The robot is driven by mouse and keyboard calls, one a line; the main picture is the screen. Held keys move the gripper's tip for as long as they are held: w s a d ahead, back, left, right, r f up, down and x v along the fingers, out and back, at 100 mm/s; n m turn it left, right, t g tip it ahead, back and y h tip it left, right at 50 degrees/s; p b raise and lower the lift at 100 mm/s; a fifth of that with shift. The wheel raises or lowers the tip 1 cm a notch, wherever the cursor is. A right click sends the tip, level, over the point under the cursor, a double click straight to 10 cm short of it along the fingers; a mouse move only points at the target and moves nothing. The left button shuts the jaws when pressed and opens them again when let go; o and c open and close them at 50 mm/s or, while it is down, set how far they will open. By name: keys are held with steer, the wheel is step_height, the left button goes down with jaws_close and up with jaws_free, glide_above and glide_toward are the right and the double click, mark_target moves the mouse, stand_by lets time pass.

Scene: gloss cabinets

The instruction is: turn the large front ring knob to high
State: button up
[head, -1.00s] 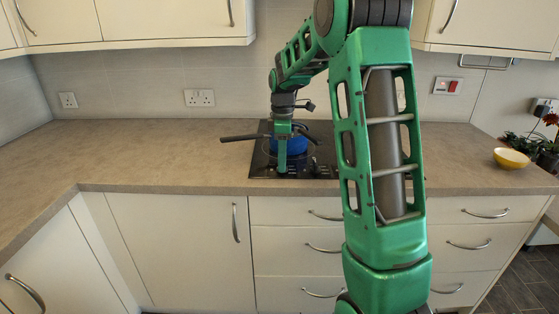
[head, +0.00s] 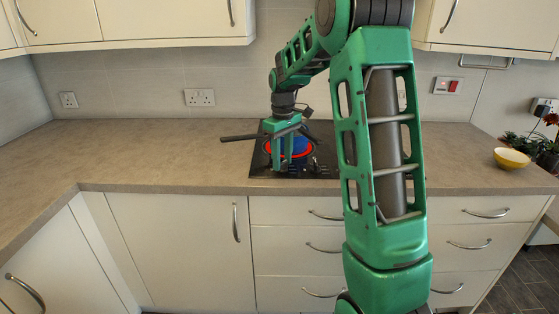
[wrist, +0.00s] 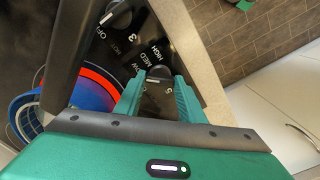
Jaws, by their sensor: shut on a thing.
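The hob (head: 262,160) is a black plate set in the counter, with its knobs along the front edge. My gripper (head: 283,167) points down at that edge. In the wrist view its green fingers (wrist: 160,82) are closed on both sides of a dark control knob (wrist: 157,73) with a pale pointer line. The printing near it reads LOW, MED, HIGH and 5. The fingers hide part of its dial. A ring (head: 266,150) on the hob glows red around the blue pan; the red also shows in the wrist view (wrist: 100,82).
A second knob (wrist: 116,16) is beside the held one, near OFF and HOT. The blue pan (head: 299,146) stands on the glowing ring; a dark handle (head: 238,137) reaches left. A yellow bowl (head: 511,158) is far right. The counter left of the hob is clear.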

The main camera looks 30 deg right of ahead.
steer(key=m, duration=0.4)
steer(key=shift+w+r+m, duration=0.15)
steer(key=shift+m, duration=0.15)
steer(key=m, duration=0.3)
steer(key=shift+m, duration=0.3)
steer(key=m, duration=0.4)
steer(key=shift+w+m, duration=0.1)
steer(key=shift+m, duration=1.6)
steer(key=shift+a, duration=0.1)
steer(key=o, duration=1)
steer(key=shift+o, duration=0.2)
